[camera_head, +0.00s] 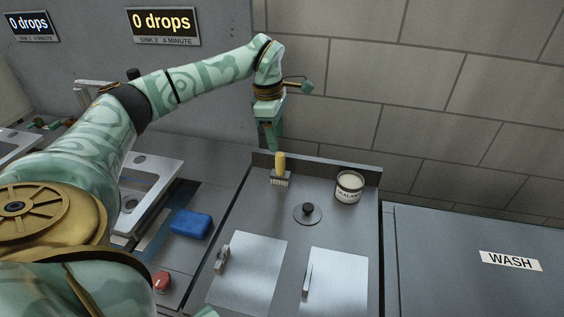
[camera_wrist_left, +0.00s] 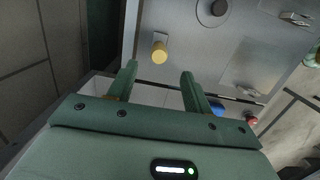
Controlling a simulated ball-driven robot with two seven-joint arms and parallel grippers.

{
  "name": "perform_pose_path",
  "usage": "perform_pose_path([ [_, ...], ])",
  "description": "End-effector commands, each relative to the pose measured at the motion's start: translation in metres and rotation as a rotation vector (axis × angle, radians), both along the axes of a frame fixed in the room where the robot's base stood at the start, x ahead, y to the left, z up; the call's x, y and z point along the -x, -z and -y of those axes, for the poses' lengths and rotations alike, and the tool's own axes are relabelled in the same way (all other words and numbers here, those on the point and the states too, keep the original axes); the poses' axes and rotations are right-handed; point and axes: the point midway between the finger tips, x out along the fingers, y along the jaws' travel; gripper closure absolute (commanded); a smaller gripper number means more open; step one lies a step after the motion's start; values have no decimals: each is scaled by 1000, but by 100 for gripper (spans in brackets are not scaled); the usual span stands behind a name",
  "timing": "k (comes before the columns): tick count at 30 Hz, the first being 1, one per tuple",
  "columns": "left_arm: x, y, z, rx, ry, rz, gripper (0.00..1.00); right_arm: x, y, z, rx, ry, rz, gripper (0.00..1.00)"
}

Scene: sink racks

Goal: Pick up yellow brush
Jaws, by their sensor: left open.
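The yellow brush (camera_head: 280,165) stands upright near the back edge of the grey counter, its yellow handle up and its pale bristle head (camera_head: 280,180) at the bottom. In the left wrist view the brush (camera_wrist_left: 159,52) shows its round yellow handle end, beyond the fingertips. My left gripper (camera_head: 272,146) points down just above and slightly left of the brush in the head view. In the left wrist view my left gripper (camera_wrist_left: 158,72) has its fingers apart with nothing between them. My right gripper is not in view.
A labelled tin (camera_head: 349,187) and a round black knob (camera_head: 307,213) are right of the brush. A raised lip (camera_head: 320,168) runs along the counter's back. A blue sponge (camera_head: 190,224) lies at left. A wall stands behind.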

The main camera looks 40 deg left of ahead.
Motion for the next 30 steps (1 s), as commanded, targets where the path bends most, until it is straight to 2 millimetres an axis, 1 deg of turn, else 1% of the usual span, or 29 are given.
perform_pose_path([
  [1, 0, 17, 2, 1, 1, -5, 50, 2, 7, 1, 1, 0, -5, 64],
  [3, -2, 30, 3, 1, 0, -4, 50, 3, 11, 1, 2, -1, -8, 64],
  [6, -3, 41, 5, 0, 1, -1, 50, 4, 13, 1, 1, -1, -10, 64],
  [11, -3, 49, 6, 1, 0, 0, 50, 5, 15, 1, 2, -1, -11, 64],
  [13, -4, 56, 6, 1, 0, -2, 50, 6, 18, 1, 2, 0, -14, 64],
  [19, -7, 91, 9, 1, 0, -4, 50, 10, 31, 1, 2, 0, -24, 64],
  [22, -8, 98, 10, 0, 1, -1, 50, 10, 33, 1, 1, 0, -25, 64],
  [27, -8, 97, 10, 0, 0, 1, 50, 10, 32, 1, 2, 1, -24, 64],
  [28, -8, 97, 10, 0, 0, 1, 52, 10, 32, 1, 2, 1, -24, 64],
  [29, -8, 97, 10, 0, 0, 1, 61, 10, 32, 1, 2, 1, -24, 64],
  [30, -8, 97, 10, 0, 0, 1, 72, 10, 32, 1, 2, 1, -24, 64],
])
